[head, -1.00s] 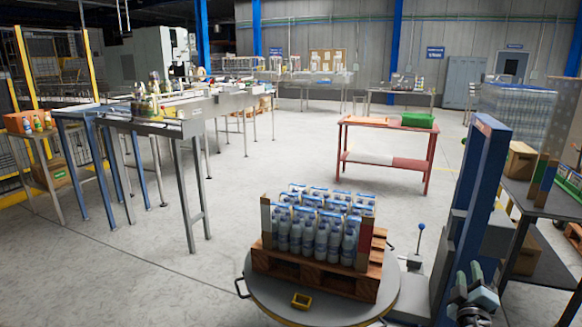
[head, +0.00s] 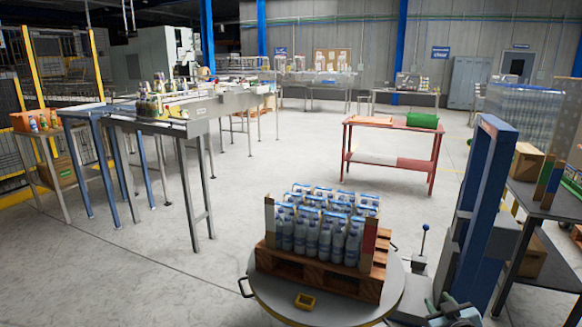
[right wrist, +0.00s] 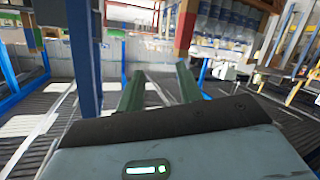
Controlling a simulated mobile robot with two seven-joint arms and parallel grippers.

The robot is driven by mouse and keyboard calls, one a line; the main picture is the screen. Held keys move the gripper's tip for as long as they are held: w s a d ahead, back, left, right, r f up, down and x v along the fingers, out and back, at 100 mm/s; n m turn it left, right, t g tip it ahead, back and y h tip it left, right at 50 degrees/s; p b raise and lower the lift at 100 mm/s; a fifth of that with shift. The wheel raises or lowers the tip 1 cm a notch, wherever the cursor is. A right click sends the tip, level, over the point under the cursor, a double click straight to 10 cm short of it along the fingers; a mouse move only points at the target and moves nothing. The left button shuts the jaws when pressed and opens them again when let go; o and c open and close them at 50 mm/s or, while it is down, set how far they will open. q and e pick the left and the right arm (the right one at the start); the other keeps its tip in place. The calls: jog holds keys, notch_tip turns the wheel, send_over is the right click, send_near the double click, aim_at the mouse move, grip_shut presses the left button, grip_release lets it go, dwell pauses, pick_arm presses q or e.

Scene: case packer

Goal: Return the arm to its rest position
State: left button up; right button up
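My right gripper (head: 442,303) shows at the bottom edge of the head view, right of the round turntable (head: 262,303), and is partly cut off. In the right wrist view my right gripper (right wrist: 161,70) has two green fingers standing apart with nothing between them, so it is open and empty. My left arm and gripper are not in view.
A wooden pallet (head: 318,275) with several packs of bottles (head: 325,235) stands on the turntable. A blue post (head: 492,205) rises close to my right gripper. A dark shelf table (head: 545,200) stands at right.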

jog(key=s+a+f+g+y, duration=0.1)
jog(key=s+a+f+g, duration=0.1)
jog(key=s+a+f, duration=0.5)
jog(key=s+a+f+g+y, duration=0.1)
jog(key=s+a+f, duration=0.2)
jog(key=s+f, duration=0.7)
jog(key=s+a+f+g, duration=0.1)
jog(key=s+a, duration=0.3)
jog(key=s, duration=1)
jog(key=s+a+f+m+g+y, duration=0.1)
jog(key=s+a, duration=0.3)
jog(key=s, duration=0.9)
jog(key=shift+s+f+g+y, duration=0.2)
jog(key=shift+s+g+y, duration=0.15)
jog(key=shift+g, duration=0.35)
